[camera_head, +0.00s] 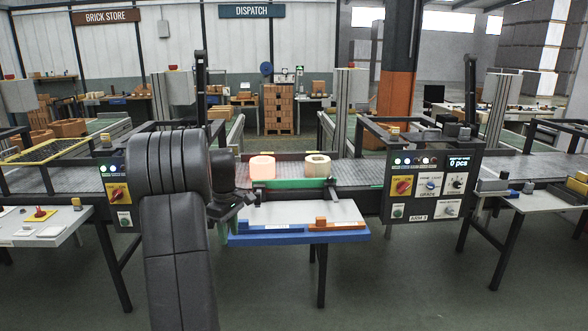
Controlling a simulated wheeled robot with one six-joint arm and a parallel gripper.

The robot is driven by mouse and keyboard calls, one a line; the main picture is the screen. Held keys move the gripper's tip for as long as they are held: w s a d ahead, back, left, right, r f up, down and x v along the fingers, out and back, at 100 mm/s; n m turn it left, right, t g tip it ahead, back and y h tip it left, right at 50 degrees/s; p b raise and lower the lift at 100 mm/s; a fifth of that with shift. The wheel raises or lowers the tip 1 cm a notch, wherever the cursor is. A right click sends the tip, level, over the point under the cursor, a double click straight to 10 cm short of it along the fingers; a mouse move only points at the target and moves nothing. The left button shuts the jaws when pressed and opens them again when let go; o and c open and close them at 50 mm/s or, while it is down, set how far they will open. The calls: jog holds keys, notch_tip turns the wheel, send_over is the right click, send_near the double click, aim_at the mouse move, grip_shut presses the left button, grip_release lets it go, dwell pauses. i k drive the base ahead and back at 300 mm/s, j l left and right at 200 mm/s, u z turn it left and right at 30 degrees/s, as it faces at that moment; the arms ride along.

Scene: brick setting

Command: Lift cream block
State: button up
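A cream block (317,166) with a dark opening in its top stands upright on the grey conveyor, right of a pinkish-orange block (262,167). The two blocks are apart. My dark arm rises at the left of centre. My gripper (240,199) is at the arm's end, left of and nearer than both blocks, close to the conveyor's front edge. It is small and dark against dark parts, so I cannot tell whether its fingers are open. Nothing shows between it and the cream block in contact.
A green rail (290,184) runs along the conveyor in front of the blocks. A blue-edged white table (300,213) stands before it, with blue and orange pieces at its front. Control panels (430,187) flank the conveyor. Space above the blocks is clear.

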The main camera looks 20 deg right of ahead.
aim_at(316, 165)
jog(key=i+l+u, duration=0.1)
jog(key=l+u, duration=0.45)
jog(key=u, duration=0.15)
jog(key=i+l+u, duration=0.1)
jog(key=l+u, duration=0.25)
jog(key=l, duration=4.8)
jog(key=k, duration=0.05)
